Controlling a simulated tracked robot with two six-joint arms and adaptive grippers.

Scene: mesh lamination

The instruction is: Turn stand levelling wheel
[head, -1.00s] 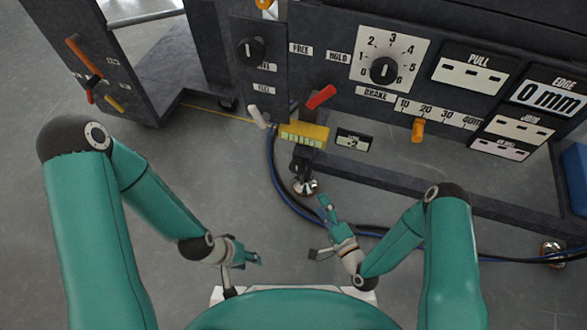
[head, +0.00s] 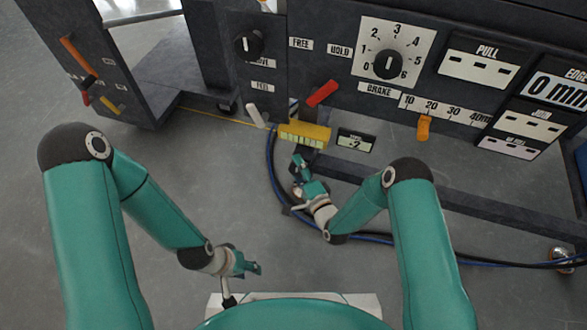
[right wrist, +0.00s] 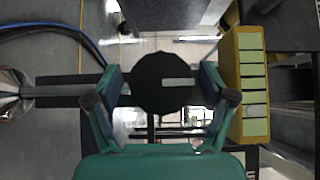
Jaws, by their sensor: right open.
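The black levelling wheel (right wrist: 162,88) with a pale mark faces the right wrist view, on a dark stem running left to a shiny metal foot (right wrist: 14,93). In the head view the wheel is mostly hidden behind my right gripper (head: 300,178), under the yellow bar (head: 304,134). My right gripper is open. In the right wrist view its fingers (right wrist: 162,82) stand on either side of the wheel, with a small gap at each side. My left gripper (head: 250,268) hangs low over the floor, away from the wheel; its jaw state is unclear.
A small display (head: 356,141) beside the yellow bar reads about -2. Blue and black cables (head: 272,170) curve over the floor near my right gripper. The left floor is clear.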

